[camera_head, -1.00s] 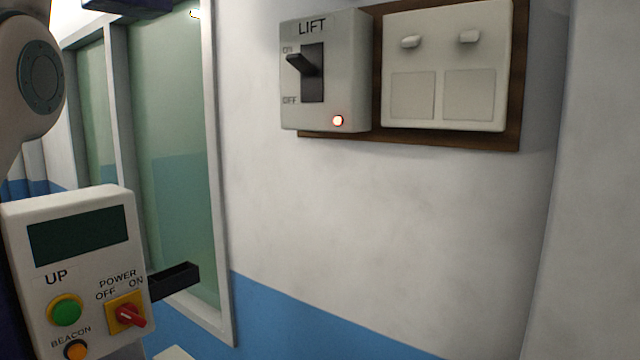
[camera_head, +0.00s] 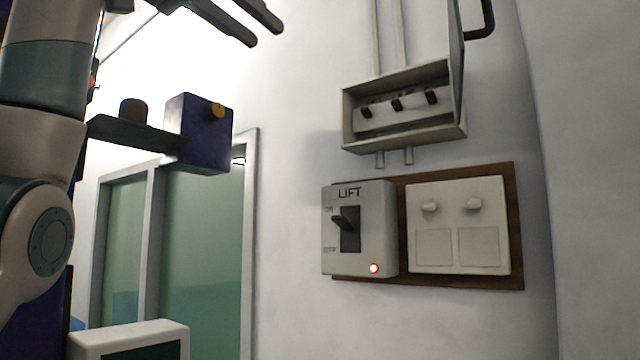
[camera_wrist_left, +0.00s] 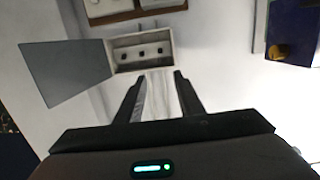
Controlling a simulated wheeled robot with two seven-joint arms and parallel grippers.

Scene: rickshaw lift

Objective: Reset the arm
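My left gripper (camera_head: 235,22) shows at the top of the head view, its two dark fingers apart and nothing between them. In the left wrist view the fingers (camera_wrist_left: 160,95) are also spread and empty. They point toward an open grey breaker box (camera_wrist_left: 143,50), with free space between. My left arm (camera_head: 42,130) stands upright along the left edge of the head view. My right gripper is in neither view.
The open breaker box (camera_head: 403,106) has several black switches. Below it are the LIFT switch box (camera_head: 360,228), with a lit red lamp, and a white switch plate (camera_head: 458,225). A dark blue box (camera_head: 200,132) sits on a bar beside my arm. A white control box (camera_head: 130,338) is at lower left.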

